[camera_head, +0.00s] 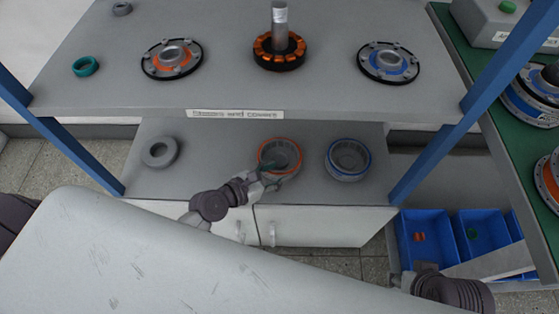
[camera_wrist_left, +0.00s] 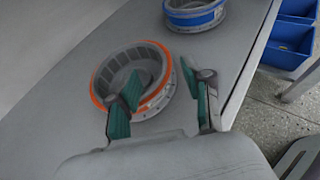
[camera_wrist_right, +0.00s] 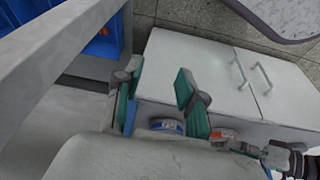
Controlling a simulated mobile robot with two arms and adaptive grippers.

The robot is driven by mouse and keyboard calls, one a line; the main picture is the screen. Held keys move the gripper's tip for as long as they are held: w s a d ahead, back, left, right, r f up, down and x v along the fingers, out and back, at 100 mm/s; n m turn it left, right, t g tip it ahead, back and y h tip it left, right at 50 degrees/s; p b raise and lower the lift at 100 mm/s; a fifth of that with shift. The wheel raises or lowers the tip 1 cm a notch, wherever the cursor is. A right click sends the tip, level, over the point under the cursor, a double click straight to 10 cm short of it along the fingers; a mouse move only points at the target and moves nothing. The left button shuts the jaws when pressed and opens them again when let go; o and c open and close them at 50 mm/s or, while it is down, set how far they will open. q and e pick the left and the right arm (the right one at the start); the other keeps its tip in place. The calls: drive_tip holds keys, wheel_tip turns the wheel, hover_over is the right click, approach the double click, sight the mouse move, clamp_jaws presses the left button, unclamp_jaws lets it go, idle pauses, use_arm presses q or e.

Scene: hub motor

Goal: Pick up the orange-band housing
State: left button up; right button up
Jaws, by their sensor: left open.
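The orange-band housing (camera_head: 295,146), a grey ring with an orange rim, sits on the lower shelf; it also shows in the left wrist view (camera_wrist_left: 103,90). My left gripper (camera_head: 270,168) is at its near left side in the head view. In the left wrist view my left gripper (camera_wrist_left: 161,75) is open, one finger over the ring's opening and the other outside its wall. Finger contact cannot be told. My right gripper (camera_wrist_right: 161,70) is open and appears empty in the right wrist view, away from the housing.
A blue-band housing (camera_head: 348,174) stands right of the orange one, and a plain grey ring (camera_head: 159,152) to the left. The upper shelf (camera_head: 220,88) overhangs behind, with blue posts (camera_head: 425,165) beside. Blue bins (camera_head: 482,247) are at lower right.

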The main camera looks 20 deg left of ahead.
sight(292, 168)
use_arm(q)
drive_tip(key=shift+w+d+f, duration=0.25)
drive_tip(key=shift+w+d, duration=0.1)
drive_tip(key=shift+w, duration=0.15)
drive_tip(key=shift+b+x, duration=0.7)
drive_tip(key=shift+x, duration=0.5)
drive_tip(key=shift+b+x, duration=0.3)
drive_tip(key=shift+x, duration=0.85)
drive_tip(key=shift+d, duration=0.3)
use_arm(e)
drive_tip(key=w+t, duration=0.1)
drive_tip(key=w, duration=0.1)
drive_tip(key=w+a+t, duration=0.1)
drive_tip(key=w, duration=0.1)
drive_tip(key=shift+w+a+f+y, duration=0.15)
drive_tip(key=shift+y, duration=0.15)
use_arm(q)
drive_tip(key=shift+c, duration=0.2)
clamp_jaws()
